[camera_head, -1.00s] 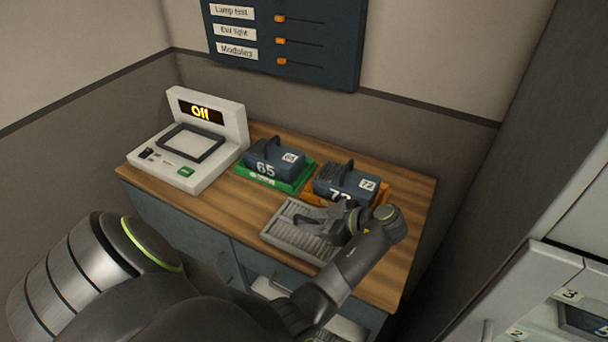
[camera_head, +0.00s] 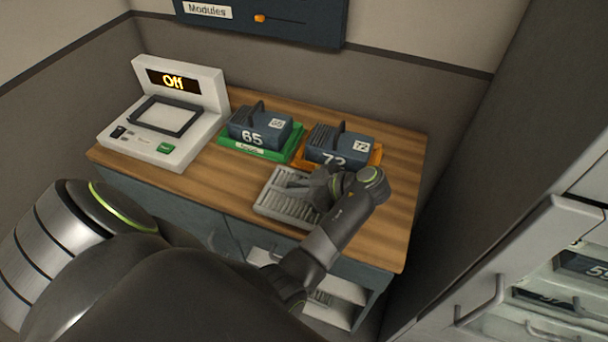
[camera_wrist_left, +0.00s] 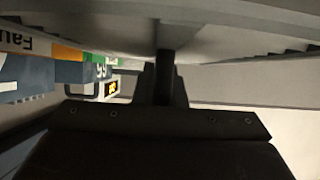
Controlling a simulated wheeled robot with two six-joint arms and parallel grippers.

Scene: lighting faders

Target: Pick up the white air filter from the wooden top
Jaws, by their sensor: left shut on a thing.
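The white air filter (camera_head: 275,205), a pale slatted panel, is at the front edge of the wooden top (camera_head: 205,190), in front of the orange tray. My left gripper (camera_head: 314,186) is over it, shut on it. In the left wrist view the filter (camera_wrist_left: 240,28) fills the upper part, and the dark fingers of my left gripper (camera_wrist_left: 166,75) meet it at its middle. My forearm hides part of its right side. I cannot tell whether it rests on the wood or is just clear of it. My right gripper is out of view.
Module 65 (camera_head: 262,128) sits on a green tray (camera_head: 230,146), and module 72 (camera_head: 345,148) on an orange tray (camera_head: 376,158). A white console (camera_head: 185,115) reading "Off" stands at the left. A cabinet with handles (camera_head: 520,270) is at the right. The wooden top's right end is clear.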

